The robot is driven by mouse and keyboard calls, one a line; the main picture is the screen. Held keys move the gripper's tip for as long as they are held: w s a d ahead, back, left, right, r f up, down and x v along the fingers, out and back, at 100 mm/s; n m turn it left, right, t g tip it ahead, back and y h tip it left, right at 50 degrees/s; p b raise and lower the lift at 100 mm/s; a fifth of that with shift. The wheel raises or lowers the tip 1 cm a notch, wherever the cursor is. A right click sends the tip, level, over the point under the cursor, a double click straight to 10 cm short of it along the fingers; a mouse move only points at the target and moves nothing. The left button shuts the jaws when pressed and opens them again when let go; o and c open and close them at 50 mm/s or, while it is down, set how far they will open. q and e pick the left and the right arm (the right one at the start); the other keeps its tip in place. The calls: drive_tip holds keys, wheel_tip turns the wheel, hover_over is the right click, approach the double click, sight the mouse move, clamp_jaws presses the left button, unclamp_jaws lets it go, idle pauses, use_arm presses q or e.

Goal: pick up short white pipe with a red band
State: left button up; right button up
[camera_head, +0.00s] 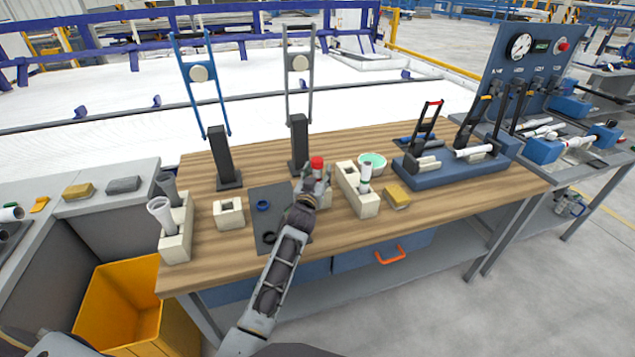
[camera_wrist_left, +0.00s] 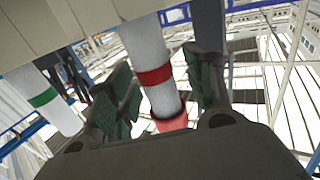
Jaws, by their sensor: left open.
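The white pipe with a red band (camera_wrist_left: 152,50) stands in a beige block (camera_wrist_left: 70,20), its red end (camera_wrist_left: 172,122) showing in the left wrist view. In the head view only its red top (camera_head: 317,162) shows clearly, above my left gripper (camera_head: 307,192). My left gripper's fingers (camera_wrist_left: 165,85) are open, one on each side of the pipe; I cannot tell whether they touch it. The gripper hides most of the pipe and block in the head view. My right gripper is not in view.
A white pipe with a green band (camera_wrist_left: 42,97) is close beside the left finger. A beige two-hole block (camera_head: 368,205) with a white pipe stands just right of the gripper. A grey mat (camera_head: 268,222) with dark rings lies left. Two upright stands (camera_head: 298,140) rise behind.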

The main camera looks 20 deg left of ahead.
use_arm(q)
drive_tip(key=shift+s+r, duration=0.15)
drive_tip(key=shift+c, duration=0.6)
drive_tip(key=c, duration=1)
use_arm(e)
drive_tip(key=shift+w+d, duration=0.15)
use_arm(q)
drive_tip(key=shift+r, duration=0.1)
